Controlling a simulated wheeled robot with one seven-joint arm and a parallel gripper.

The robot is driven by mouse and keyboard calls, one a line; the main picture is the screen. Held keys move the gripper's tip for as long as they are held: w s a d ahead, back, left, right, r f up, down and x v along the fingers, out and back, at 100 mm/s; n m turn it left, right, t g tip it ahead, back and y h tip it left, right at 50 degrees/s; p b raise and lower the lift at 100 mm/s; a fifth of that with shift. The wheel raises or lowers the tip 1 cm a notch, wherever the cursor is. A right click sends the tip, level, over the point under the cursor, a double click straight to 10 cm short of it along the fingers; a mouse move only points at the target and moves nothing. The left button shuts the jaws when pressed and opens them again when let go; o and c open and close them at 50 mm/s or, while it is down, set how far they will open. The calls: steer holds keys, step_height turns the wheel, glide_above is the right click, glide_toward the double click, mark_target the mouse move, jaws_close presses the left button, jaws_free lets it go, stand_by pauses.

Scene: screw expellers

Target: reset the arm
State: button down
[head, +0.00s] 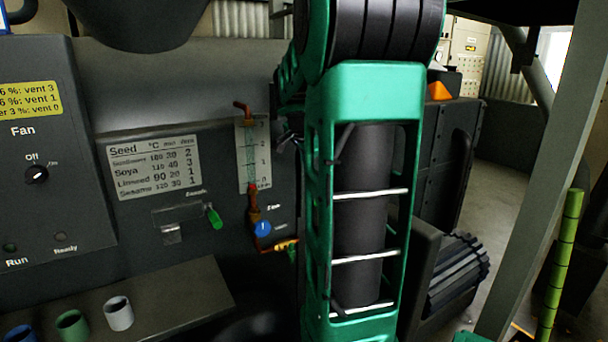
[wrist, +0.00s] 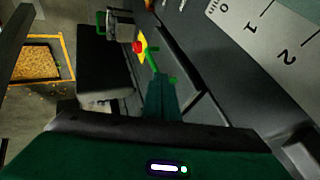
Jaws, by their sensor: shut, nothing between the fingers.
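My green arm with its dark inner cylinder stands upright across the middle of the head view, close to the camera and in front of the grey machine panel (head: 85,100). My gripper (wrist: 162,80) shows in the wrist view as narrow dark green fingers beyond its green body. The fingers are together with nothing between them. In the head view I cannot make out the gripper. In the wrist view a white scale plate (wrist: 265,35) with large numerals is close by at the upper right, apart from the fingers.
The panel carries a seed chart (head: 155,167), a sight gauge (head: 253,155), a blue valve knob (head: 262,229) and a green-handled lever (head: 214,217). Several cups, one white (head: 118,313), stand on a ledge at lower left. A grey post (head: 545,165) rises at right; floor beyond is open.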

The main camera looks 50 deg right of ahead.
steer(key=shift+v, duration=1.6)
steer(key=shift+s+a+f, duration=0.1)
steer(key=s+a+f+n+g+y, duration=0.1)
steer(key=s+a+f+n+y, duration=0.1)
steer(key=s+a+f+n, duration=0.3)
steer(key=s+a+f+n+g+y, duration=0.1)
steer(key=s+a+f+n, duration=0.3)
steer(key=a, duration=1)
steer(key=s+a+f+n+g+y, duration=0.1)
steer(key=s+a+f+n+y, duration=0.2)
steer(key=s+a, duration=0.6)
step_height(320, 180, down, 3)
steer(key=n, duration=0.3)
steer(key=shift+s+a+r+y, duration=0.15)
steer(key=shift+s+a+y, duration=0.1)
steer(key=shift+a+y, duration=0.15)
